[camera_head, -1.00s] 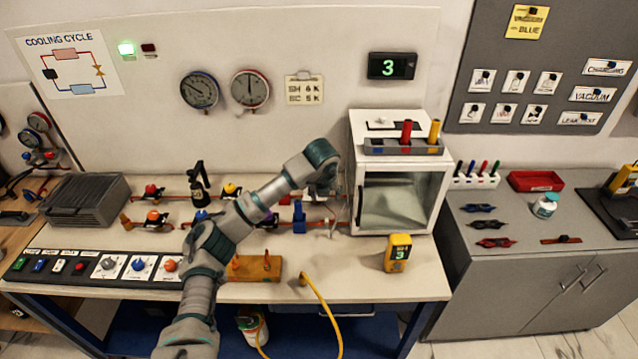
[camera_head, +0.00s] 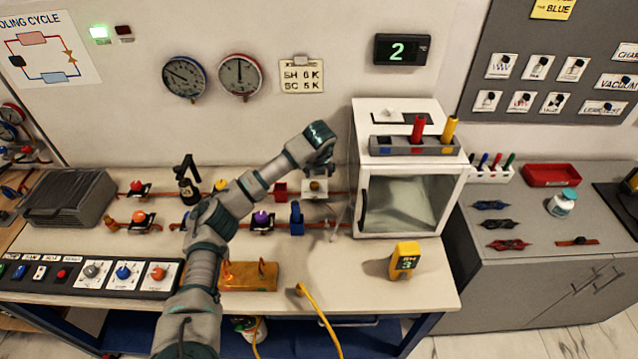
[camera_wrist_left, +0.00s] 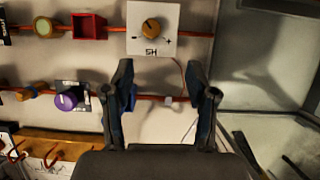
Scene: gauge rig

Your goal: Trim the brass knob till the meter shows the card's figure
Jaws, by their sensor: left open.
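The brass knob (camera_wrist_left: 152,28) sits on a white plate marked SH with minus and plus signs. In the head view the knob (camera_head: 315,186) shows just below my left wrist. My left gripper (camera_wrist_left: 166,80) is open and empty, its two fingertips apart and just below the plate in the wrist view. In the head view its fingers are hard to make out. The yellow handheld meter (camera_head: 404,260) stands on the bench, marked SH and seeming to read 3. The card (camera_head: 301,74) on the wall reads SH 6 K, SC 5 K. My right gripper is not in view.
A white glass-fronted cabinet (camera_head: 408,195) stands right of the knob. A purple knob (camera_wrist_left: 67,100), a red square part (camera_wrist_left: 88,27) and copper pipes lie close to my gripper. A wall display (camera_head: 402,49) reads 2. A yellow hose (camera_head: 322,318) hangs over the front edge.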

